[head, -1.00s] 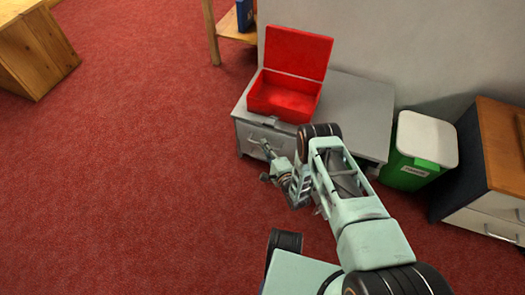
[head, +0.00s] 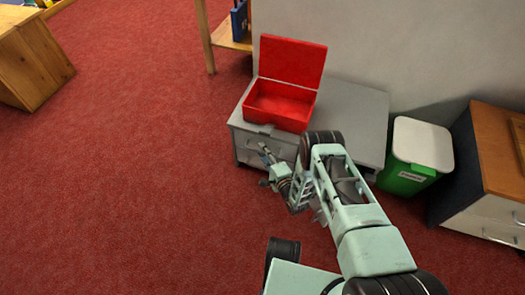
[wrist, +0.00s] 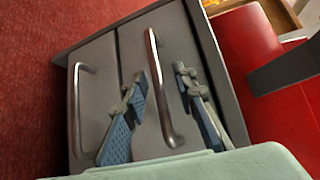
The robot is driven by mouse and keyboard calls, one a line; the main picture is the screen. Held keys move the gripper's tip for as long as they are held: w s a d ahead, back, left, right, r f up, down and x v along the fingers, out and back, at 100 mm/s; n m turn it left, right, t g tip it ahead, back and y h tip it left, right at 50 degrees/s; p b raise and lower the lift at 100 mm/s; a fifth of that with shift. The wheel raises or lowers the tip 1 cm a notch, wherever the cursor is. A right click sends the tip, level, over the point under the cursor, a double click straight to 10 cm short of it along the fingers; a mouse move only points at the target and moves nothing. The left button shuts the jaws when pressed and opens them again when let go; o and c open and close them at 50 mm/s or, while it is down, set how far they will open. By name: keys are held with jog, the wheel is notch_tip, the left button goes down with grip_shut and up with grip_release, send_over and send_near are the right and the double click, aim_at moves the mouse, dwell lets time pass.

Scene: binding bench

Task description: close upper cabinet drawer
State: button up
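The grey cabinet (head: 357,107) stands against the wall, with two drawer fronts facing my arm. In the wrist view the upper drawer (wrist: 135,52), the one beside the cabinet top, has a long metal bar handle (wrist: 165,100). The lower drawer (wrist: 100,60) has a similar handle (wrist: 74,110). Both fronts look nearly flush with the cabinet frame. My gripper (head: 263,149) is at the upper front; in the wrist view my gripper (wrist: 161,74) is open, with a blue-grey finger on each side of the upper handle. I cannot tell whether they touch it.
An open red box (head: 280,105) sits on the cabinet top near the drawer side. A green bin with a white lid (head: 422,145) and a wooden-topped cabinet (head: 490,150) stand to the right. Red carpet (head: 130,180) to the left is clear.

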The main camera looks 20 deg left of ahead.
jog(key=v, duration=0.7)
jog(key=shift+w+r, duration=0.1)
jog(key=shift+r, duration=0.05)
dwell(0.3)
